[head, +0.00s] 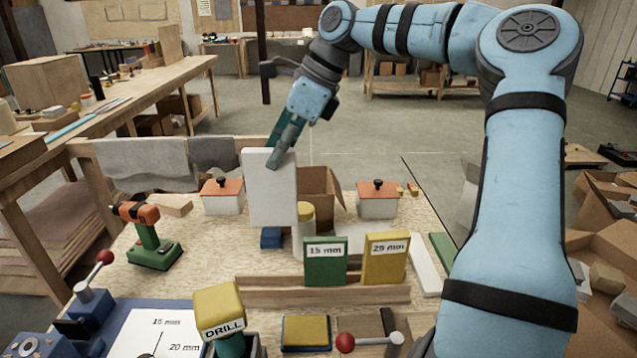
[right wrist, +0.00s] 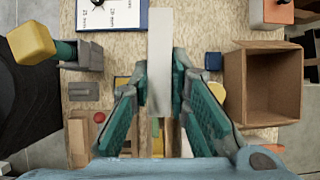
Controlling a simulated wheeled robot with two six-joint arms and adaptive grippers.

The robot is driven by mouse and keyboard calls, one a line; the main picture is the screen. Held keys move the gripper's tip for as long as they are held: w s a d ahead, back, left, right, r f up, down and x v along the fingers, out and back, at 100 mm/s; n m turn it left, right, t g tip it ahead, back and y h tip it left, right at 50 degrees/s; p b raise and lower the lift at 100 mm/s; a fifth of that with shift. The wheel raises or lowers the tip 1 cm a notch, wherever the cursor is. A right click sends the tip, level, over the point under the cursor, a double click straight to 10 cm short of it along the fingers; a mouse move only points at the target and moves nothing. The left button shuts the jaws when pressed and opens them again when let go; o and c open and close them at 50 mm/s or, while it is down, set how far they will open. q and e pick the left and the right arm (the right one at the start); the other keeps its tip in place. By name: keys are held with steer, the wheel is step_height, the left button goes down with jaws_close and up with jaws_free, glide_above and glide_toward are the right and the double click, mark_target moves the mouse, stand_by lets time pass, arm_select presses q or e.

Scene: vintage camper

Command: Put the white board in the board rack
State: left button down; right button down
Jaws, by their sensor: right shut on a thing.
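The white board (head: 270,205) hangs upright from my right gripper (head: 283,150), which is shut on its top edge. In the right wrist view the board (right wrist: 160,50) shows edge-on between the fingers of the gripper (right wrist: 160,95). The wooden board rack (head: 320,291) stands on the bench, nearer than the board and to its right. A green board marked 15 mm (head: 325,265) and a yellow board marked 25 mm (head: 385,262) stand upright in it. The held board is apart from the rack and hides part of the bench behind it. My left gripper is not in view.
A cardboard box (head: 322,188), two orange-lidded containers (head: 222,197) (head: 378,200) and a pale yellow-topped cylinder (head: 304,225) are near the held board. A drill (head: 147,235) stands at the left. A white strip (head: 425,265) lies right of the rack.

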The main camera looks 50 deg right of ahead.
step_height(320, 180, down, 19)
steer(key=b, duration=0.3)
steer(key=c, duration=1.9)
jaws_free()
steer(key=shift+s+f+b, duration=0.1)
steer(key=shift+b, duration=0.2)
steer(key=o, duration=0.4)
steer(key=shift+c, duration=0.2)
steer(key=v, duration=1.2)
steer(key=shift+r+p, duration=0.2)
steer(key=shift+p, duration=0.25)
